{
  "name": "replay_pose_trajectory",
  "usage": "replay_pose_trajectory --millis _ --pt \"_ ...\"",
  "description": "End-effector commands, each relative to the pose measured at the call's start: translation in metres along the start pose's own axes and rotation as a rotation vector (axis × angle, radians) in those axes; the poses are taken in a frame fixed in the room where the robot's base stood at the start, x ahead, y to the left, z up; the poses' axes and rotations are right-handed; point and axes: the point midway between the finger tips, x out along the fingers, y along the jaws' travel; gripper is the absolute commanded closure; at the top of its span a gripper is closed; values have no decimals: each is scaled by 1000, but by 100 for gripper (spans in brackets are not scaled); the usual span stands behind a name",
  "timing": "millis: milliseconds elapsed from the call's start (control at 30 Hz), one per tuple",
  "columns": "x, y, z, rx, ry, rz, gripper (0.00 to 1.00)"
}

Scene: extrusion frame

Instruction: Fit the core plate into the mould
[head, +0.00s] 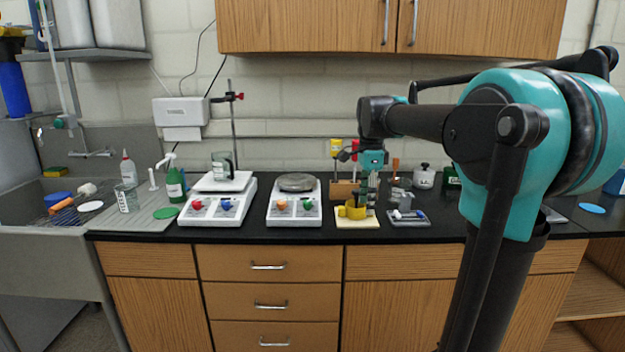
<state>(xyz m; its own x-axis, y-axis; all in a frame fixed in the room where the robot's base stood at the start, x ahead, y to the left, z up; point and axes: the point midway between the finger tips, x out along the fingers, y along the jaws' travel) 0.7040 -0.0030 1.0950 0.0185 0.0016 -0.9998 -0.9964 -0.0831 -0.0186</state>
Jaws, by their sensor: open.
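I cannot clearly make out a core plate or a mould in the head view; if they are here, they are too small to tell apart. My gripper (369,192) hangs down over the black counter, right of centre, and looks small and dark. It is open, and I see nothing held in it. Close by its lower end, a yellow round piece (352,212) sits on a cream board (358,224). A grey tray (410,222) with small white and blue pieces lies just to the right. I cannot tell whether the gripper touches anything.
Two white hotplates (217,208) (294,211) stand to the left, one bearing a beaker. Bottles and a sink (30,205) are at far left. A white jar (424,177) stands behind the tray. My arm hides much of the right side.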

Motion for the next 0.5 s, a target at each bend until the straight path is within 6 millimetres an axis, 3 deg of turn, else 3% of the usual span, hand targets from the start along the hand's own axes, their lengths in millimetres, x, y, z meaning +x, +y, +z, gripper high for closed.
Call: replay_pose_trajectory --millis 267,500 --pt "35 20 -5 -177 4 -42 47" --pt "86 52 -11 -446 26 -104 47"
